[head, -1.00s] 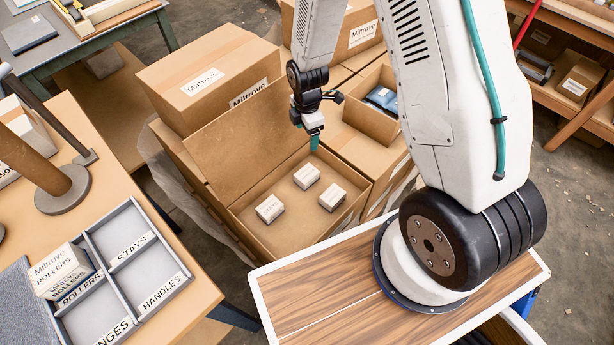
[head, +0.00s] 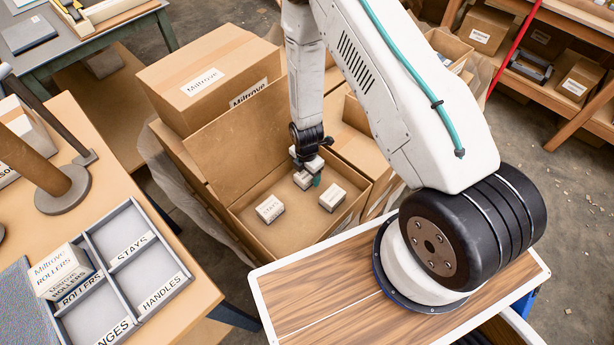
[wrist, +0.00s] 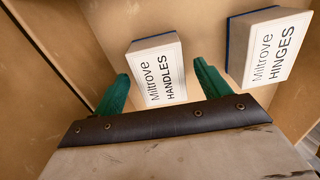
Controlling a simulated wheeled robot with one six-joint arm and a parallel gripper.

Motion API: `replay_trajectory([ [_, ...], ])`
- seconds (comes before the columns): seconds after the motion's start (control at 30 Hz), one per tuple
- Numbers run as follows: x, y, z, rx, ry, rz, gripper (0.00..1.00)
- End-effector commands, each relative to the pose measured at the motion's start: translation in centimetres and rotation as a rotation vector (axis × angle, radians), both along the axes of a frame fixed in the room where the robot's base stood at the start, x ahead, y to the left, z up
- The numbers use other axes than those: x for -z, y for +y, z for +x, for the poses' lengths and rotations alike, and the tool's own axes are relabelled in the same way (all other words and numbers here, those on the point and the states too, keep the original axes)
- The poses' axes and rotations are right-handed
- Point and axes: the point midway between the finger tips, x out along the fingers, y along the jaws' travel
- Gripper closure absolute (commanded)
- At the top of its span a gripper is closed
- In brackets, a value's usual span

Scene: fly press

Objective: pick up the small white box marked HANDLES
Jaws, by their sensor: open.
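The small white box marked HANDLES (wrist: 158,72) lies label up on the bottom of the open carton, between my gripper's two green fingers in the wrist view. In the head view the box (head: 302,180) under my gripper (head: 311,178) is partly hidden by it. My gripper (wrist: 162,70) is open and points down at the HANDLES box. A finger is on either side of it in the picture; I cannot tell whether they touch it or how far down they reach. The box marked HINGES (wrist: 272,48) lies to the right in the wrist view.
The open carton (head: 238,145) has walls and a raised flap around the boxes. Two more white boxes, one at left (head: 270,208) and one at right (head: 332,197), lie close by. A grey divided tray (head: 150,275) with labelled compartments stands on the left bench.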

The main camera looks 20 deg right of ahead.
Motion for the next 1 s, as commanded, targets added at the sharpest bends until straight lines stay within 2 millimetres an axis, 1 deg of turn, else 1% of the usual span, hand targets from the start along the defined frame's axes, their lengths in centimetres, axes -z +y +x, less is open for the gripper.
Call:
replay_trajectory([
  [0.03, 0.6, 0.0, 0.0, 0.001, 0.001, 0.0, 0.25],
  [0.1, 1.0, 0.0, 0.0, 0.001, 0.001, -0.001, 0.25],
  [0.33, 1.2, 0.0, 0.0, 0.0, 0.001, -0.001, 0.25],
  [0.37, 1.2, 0.0, 0.0, 0.0, 0.001, -0.001, 0.27],
  [0.4, 1.1, 0.0, 0.0, 0.0, 0.001, -0.001, 0.38],
  [0.47, 1.1, 0.0, 0.0, 0.001, 0.001, -0.001, 0.55],
  [0.5, 1.1, 0.0, 0.0, 0.001, 0.001, -0.001, 0.66],
  [0.57, 1.1, 0.0, 0.0, 0.001, 0.001, -0.001, 0.81],
  [0.87, 0.9, 0.0, 0.1, 0.001, 0.0, -0.001, 0.81],
  [1.0, 0.0, 0.0, 0.2, 0.002, -0.002, 0.0, 0.81],
])
